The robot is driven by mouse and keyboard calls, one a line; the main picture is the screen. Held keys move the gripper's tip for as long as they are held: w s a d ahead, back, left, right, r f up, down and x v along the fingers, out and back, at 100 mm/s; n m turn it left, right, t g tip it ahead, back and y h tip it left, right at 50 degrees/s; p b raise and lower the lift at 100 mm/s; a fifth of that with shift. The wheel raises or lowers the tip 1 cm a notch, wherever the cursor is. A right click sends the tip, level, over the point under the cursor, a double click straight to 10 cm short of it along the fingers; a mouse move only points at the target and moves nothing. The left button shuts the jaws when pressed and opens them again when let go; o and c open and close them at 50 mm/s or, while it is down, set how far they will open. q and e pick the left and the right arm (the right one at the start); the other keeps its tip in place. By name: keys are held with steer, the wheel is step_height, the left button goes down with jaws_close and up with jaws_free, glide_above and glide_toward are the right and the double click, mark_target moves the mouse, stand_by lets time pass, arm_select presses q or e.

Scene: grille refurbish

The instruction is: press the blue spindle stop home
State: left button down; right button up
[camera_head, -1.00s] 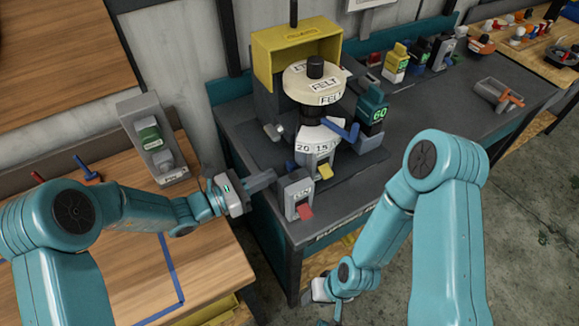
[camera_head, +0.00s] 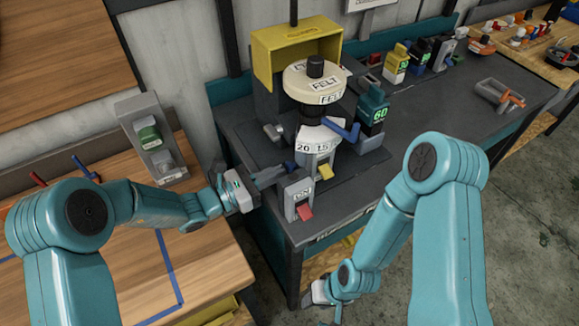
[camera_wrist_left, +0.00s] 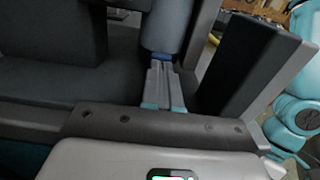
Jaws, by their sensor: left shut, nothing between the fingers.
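My left gripper (camera_head: 275,175) reaches over the left edge of the dark bench, its fingers shut and empty. In the left wrist view its closed fingers (camera_wrist_left: 163,82) point at a small blue piece (camera_wrist_left: 163,57) at the foot of a grey cylinder. This looks like the blue spindle stop; the fingertips are at or very near it, and I cannot tell whether they touch. The grinding machine carries a cream FELT wheel (camera_head: 312,82) and a blue lever (camera_head: 343,130). My right gripper (camera_head: 318,292) hangs low before the bench front, its jaws unclear.
A grey box with a red flap (camera_head: 299,198) stands at the bench's near corner, close to my left fingers. A green-marked 60 bottle (camera_head: 374,112) stands right of the machine. A wooden table (camera_head: 200,268) lies left.

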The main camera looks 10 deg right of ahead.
arm_select(q)
steer(key=shift+x, duration=0.95)
steer(key=shift+a, duration=0.1)
steer(key=v, duration=0.8)
stand_by(0.3)
steer(key=shift+r, duration=0.1)
